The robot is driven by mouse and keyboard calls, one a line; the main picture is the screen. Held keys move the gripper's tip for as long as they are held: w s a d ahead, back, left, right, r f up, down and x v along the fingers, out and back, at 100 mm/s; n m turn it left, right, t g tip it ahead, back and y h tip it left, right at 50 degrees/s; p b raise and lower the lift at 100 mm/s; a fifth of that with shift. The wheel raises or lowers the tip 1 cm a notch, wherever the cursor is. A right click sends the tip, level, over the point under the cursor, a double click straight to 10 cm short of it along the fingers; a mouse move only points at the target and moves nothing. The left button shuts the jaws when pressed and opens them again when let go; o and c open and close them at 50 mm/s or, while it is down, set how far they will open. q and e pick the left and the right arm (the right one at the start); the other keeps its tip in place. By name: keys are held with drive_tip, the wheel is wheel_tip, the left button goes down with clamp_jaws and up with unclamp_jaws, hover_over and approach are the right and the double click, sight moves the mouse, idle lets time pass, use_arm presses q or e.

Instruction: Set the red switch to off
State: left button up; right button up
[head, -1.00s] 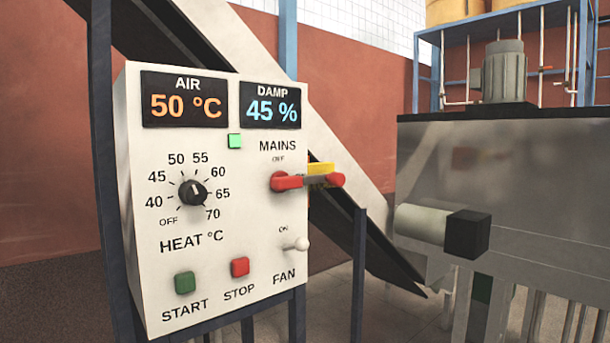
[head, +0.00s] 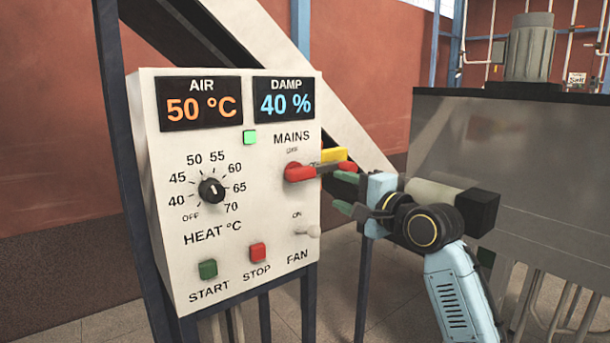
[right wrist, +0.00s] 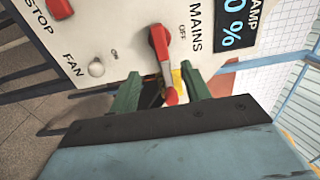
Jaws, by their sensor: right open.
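The red MAINS switch (head: 301,172) is a lever on the white control panel. Its handle lies level, pointing right, with the OFF mark above its pivot. A yellow part shows behind its tip. My right gripper (head: 345,192) is open at the panel's right edge, its green fingers toward the lever. In the right wrist view the red lever (right wrist: 160,48) reaches in between the two spread fingers of the gripper (right wrist: 161,88), with no clear contact. My left gripper is not in view.
The white panel (head: 170,265) also carries a heat dial (head: 211,190), a green START button (head: 208,269), a red STOP button (head: 257,252) and a FAN toggle (head: 307,231) below the lever. A grey metal tank (head: 440,130) stands to the right.

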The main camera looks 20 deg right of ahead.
sight(304, 176)
drive_tip(key=p+x, duration=0.1)
drive_tip(key=x, duration=1.2)
drive_tip(key=shift+w+f, duration=0.1)
drive_tip(key=c, duration=1)
